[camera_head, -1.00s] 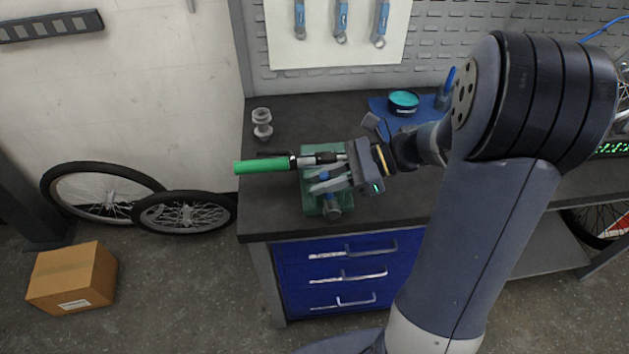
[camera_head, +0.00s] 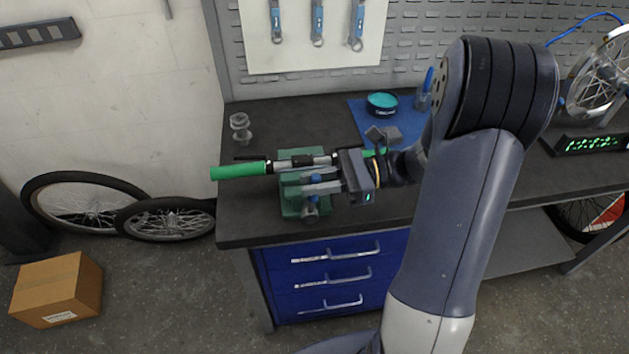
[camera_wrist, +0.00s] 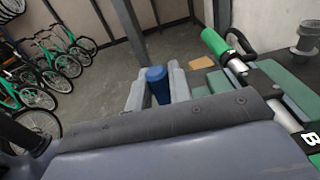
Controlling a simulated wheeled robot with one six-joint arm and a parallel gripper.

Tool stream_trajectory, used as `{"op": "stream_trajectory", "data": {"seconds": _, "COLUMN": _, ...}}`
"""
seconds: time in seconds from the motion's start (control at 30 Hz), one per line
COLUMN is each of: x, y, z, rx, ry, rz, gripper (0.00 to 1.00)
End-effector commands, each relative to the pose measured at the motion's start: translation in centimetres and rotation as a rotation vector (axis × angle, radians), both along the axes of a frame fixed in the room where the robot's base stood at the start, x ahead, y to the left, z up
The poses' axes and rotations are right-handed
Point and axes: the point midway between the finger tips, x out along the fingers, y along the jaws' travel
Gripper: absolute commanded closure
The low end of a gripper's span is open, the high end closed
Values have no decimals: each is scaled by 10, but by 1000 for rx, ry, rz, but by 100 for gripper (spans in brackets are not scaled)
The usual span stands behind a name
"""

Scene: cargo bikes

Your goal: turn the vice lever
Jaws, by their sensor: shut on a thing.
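The green vice (camera_head: 291,203) stands on the bench near its front left corner. A handlebar with a green left grip (camera_head: 238,171) lies across the top of the vice. My gripper (camera_head: 318,184) reaches over the vice from the right, just in front of the handlebar. Its fingers are shut on the blue-ended vice lever (camera_head: 315,178). In the wrist view the blue end of the lever (camera_wrist: 157,86) shows between the two fingers. The rest of the lever is largely hidden by the fingers. The green grip also shows in the wrist view (camera_wrist: 216,42), to the right of the fingers.
A grey bolt-like part (camera_head: 240,127) stands behind the vice on the left. A blue mat (camera_head: 366,117) with a teal tin (camera_head: 383,104) lies at the back. Blue drawers (camera_head: 335,275) are below the dark bench top. A cardboard box (camera_head: 56,290) is on the floor.

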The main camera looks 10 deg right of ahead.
Motion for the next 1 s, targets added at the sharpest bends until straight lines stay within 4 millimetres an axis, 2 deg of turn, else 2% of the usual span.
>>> {"op": "stream_trajectory", "data": {"seconds": 0.07, "x": 0, "y": -1, "z": -2, "rx": -4, "ry": 2, "rz": -3, "gripper": 100}}
{"op": "stream_trajectory", "data": {"seconds": 0.1, "x": 0, "y": -2, "z": -2, "rx": -4, "ry": 2, "rz": -3, "gripper": 79}}
{"op": "stream_trajectory", "data": {"seconds": 0.33, "x": 0, "y": -1, "z": -1, "rx": -4, "ry": 2, "rz": -2, "gripper": 60}}
{"op": "stream_trajectory", "data": {"seconds": 0.67, "x": 0, "y": -6, "z": -1, "rx": -3, "ry": 1, "rz": -3, "gripper": 60}}
{"op": "stream_trajectory", "data": {"seconds": 0.77, "x": 0, "y": -17, "z": -1, "rx": -3, "ry": 1, "rz": -5, "gripper": 60}}
{"op": "stream_trajectory", "data": {"seconds": 1.0, "x": -2, "y": -65, "z": 2, "rx": -4, "ry": 2, "rz": -7, "gripper": 60}}
